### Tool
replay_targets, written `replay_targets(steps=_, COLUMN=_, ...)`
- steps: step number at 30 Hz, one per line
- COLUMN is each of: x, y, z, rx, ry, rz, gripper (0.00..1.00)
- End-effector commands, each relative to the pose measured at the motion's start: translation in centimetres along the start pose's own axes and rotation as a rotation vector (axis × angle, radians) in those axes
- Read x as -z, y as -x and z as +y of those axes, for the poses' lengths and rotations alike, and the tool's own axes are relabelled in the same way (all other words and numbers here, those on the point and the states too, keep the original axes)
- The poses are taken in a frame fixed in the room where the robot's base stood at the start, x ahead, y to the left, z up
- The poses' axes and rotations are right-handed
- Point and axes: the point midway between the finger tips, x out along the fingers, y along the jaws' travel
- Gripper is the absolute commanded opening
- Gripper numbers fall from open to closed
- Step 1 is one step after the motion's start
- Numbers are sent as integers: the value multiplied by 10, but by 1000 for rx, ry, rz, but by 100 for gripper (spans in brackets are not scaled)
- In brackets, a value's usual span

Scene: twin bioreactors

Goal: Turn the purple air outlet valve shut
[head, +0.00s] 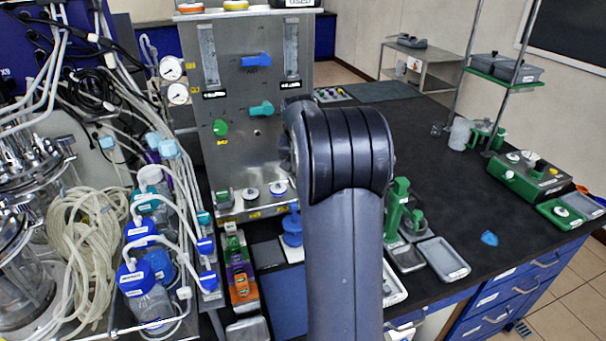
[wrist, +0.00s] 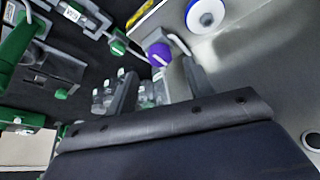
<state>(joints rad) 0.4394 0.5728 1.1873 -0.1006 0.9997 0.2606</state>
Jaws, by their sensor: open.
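The purple valve knob (wrist: 158,54) shows in the wrist view, with a pale line across its face, beside the grey metal panel (wrist: 262,75). My gripper (wrist: 160,72) is open, its two dark fingers pointing toward the knob. The knob appears between and just beyond the fingertips; I cannot tell whether either finger touches it. In the head view my arm covers this part of the panel, so neither the purple knob nor my gripper shows there.
The panel front (head: 237,165) carries a blue handle (head: 256,60), a teal handle (head: 261,108) and a green knob (head: 220,128). Bottles and tubing crowd the left; the black bench (head: 440,190) has clear room.

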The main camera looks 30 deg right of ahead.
Motion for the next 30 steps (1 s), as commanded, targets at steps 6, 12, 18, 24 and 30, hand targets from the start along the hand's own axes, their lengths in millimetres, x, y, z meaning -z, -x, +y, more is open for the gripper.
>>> replay_targets(steps=6, x=0, y=44, z=0, rx=1, ry=0, rz=4, gripper=50)
replay_targets(steps=12, x=0, y=64, z=0, rx=0, ry=0, rz=0, gripper=50)
replay_targets(steps=18, x=0, y=67, z=0, rx=0, ry=0, rz=0, gripper=50)
replay_targets(steps=24, x=0, y=66, z=0, rx=0, ry=0, rz=0, gripper=50)
replay_targets(steps=30, x=0, y=49, z=0, rx=-1, ry=0, rz=-3, gripper=50)
